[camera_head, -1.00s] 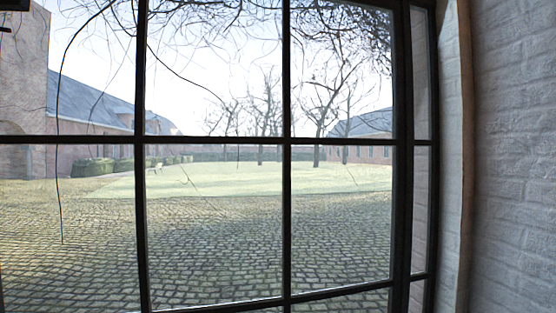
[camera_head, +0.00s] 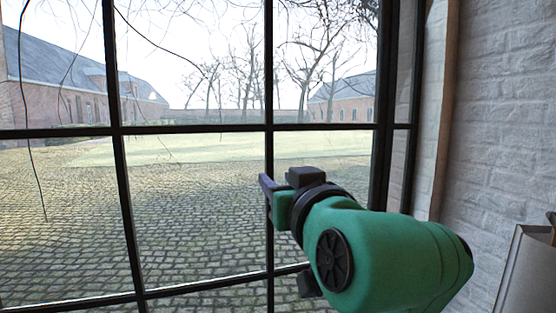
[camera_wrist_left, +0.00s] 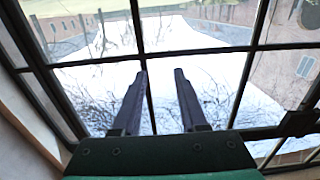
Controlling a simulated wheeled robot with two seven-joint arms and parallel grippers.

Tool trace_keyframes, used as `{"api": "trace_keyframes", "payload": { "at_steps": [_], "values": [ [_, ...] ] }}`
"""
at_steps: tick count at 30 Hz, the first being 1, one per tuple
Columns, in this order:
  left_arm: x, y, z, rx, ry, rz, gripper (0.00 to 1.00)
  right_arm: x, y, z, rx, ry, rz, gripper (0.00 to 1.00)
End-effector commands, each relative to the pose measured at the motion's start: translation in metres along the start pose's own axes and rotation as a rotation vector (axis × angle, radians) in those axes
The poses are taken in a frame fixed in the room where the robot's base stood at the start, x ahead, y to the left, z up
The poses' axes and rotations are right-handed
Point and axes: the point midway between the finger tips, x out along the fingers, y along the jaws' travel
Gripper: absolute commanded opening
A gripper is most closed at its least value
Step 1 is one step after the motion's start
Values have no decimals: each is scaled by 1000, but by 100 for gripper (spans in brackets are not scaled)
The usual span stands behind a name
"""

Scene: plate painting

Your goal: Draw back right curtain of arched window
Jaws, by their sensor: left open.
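The window (camera_head: 268,128) has dark bars in a grid and fills the left and middle of the head view; its arched top is out of view. No curtain can be made out in either view. My left gripper (camera_head: 270,192) is in front of the lower right panes, on a green arm, pointing left in the head view. In the left wrist view the same gripper (camera_wrist_left: 160,74) has its two dark fingers apart, with nothing between them and the window bars (camera_wrist_left: 150,52) behind. My right gripper is not in view.
A white brick wall (camera_head: 500,110) stands right of the window, with a pale reveal (camera_head: 432,150) between. A grey panel-like object (camera_head: 525,270) is at the lower right edge; I cannot tell what it is. A courtyard (camera_head: 190,220) shows through the glass.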

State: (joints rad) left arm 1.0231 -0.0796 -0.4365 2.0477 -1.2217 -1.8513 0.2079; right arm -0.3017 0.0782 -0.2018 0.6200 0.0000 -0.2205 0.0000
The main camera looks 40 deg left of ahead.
Motion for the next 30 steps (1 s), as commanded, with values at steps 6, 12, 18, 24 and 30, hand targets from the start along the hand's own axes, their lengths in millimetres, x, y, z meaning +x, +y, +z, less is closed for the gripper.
{"api": "trace_keyframes", "payload": {
  "at_steps": [6,12,18,24,30],
  "values": [
    [60,0,-6,9,0,-4,42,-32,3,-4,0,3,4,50],
    [98,0,-4,6,1,-1,42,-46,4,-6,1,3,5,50],
    [106,1,0,3,1,2,42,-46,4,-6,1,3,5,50],
    [106,1,0,3,1,2,16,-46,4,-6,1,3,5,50],
    [106,1,0,4,1,2,0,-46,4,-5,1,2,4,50]
  ]
}}
